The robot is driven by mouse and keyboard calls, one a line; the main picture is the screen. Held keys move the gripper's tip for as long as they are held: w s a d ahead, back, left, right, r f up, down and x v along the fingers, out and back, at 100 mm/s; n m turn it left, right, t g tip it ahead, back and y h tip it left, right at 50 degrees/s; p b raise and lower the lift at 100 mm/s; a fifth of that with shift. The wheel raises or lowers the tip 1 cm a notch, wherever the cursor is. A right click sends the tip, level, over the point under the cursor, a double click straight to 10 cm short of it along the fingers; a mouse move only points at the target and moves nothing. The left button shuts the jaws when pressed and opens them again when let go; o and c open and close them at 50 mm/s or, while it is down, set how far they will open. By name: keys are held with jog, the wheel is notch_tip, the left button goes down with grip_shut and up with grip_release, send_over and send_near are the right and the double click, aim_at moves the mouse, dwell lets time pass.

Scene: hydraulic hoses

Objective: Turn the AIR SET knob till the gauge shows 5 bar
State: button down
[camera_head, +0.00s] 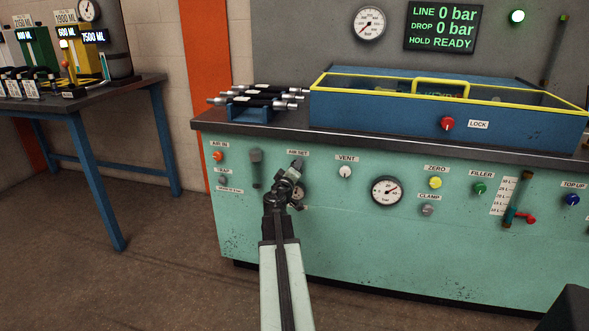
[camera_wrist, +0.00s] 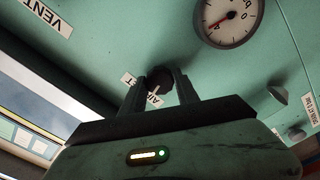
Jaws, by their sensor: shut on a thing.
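The AIR SET knob (camera_wrist: 158,79) is dark and round and sits on the green panel under its label (camera_head: 298,153). My gripper (camera_head: 294,170) is at the knob, and in the wrist view its two dark fingers (camera_wrist: 159,88) are closed on the knob's sides. In the head view my gripper hides most of the knob. A small round gauge (camera_wrist: 229,18) beside the knob shows in the wrist view, cut by the top edge. Its red needle lies near the 4, but the picture is too small for an exact reading. My gripper partly covers this gauge in the head view.
The VENT knob (camera_head: 345,172) is close to the right of my gripper, then a larger gauge (camera_head: 387,191). The bench top (camera_head: 290,139) overhangs the panel. The floor in front is clear.

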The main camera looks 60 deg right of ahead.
jog(key=shift+d, duration=0.1)
jog(key=c, duration=0.9)
grip_release()
jog(key=v, duration=0.8)
